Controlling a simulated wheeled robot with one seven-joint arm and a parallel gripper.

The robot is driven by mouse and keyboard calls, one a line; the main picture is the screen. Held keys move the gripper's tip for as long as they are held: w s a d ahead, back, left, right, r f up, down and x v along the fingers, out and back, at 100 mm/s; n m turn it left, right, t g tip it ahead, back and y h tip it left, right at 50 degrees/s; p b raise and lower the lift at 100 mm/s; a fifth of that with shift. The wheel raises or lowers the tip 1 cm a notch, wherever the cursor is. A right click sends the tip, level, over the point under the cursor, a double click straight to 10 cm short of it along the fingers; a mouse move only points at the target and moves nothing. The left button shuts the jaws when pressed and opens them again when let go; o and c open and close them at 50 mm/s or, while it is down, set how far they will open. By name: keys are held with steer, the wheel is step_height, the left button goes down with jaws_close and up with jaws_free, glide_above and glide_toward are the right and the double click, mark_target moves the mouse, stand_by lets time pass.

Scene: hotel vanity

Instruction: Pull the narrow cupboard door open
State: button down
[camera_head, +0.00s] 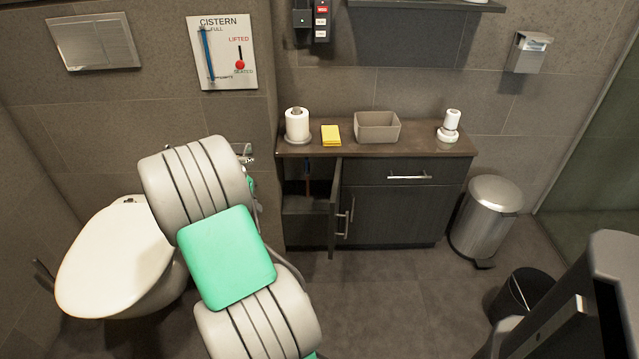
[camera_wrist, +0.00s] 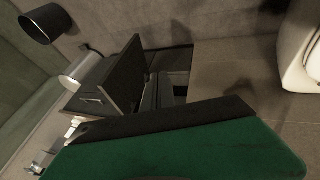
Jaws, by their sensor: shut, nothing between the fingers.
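The narrow cupboard door (camera_head: 334,212) is at the left end of the dark vanity cabinet (camera_head: 395,208). It stands open, swung out toward me and seen almost edge-on, with a bar handle (camera_head: 341,222) on it.
A white toilet (camera_head: 115,255) is at left. A steel pedal bin (camera_head: 486,215) and a black bin (camera_head: 522,293) stand at right. The countertop (camera_head: 420,143) holds a paper roll, yellow cloth, tray and white dispenser. The floor (camera_head: 380,285) before the cabinet is clear.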

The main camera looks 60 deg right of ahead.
steer(key=s+d+m+g+p, duration=0.25)
steer(key=s+d, duration=0.35)
steer(key=d, duration=0.3)
steer(key=s+d+f+b, duration=0.3)
steer(key=s+d+f, duration=0.3)
steer(key=s+f, duration=0.1)
steer(key=shift+d+f+h, duration=0.25)
steer(key=shift+f+h, duration=0.05)
steer(key=shift+f, duration=0.35)
steer(key=shift+s+m, duration=0.15)
steer(key=shift+m, duration=0.1)
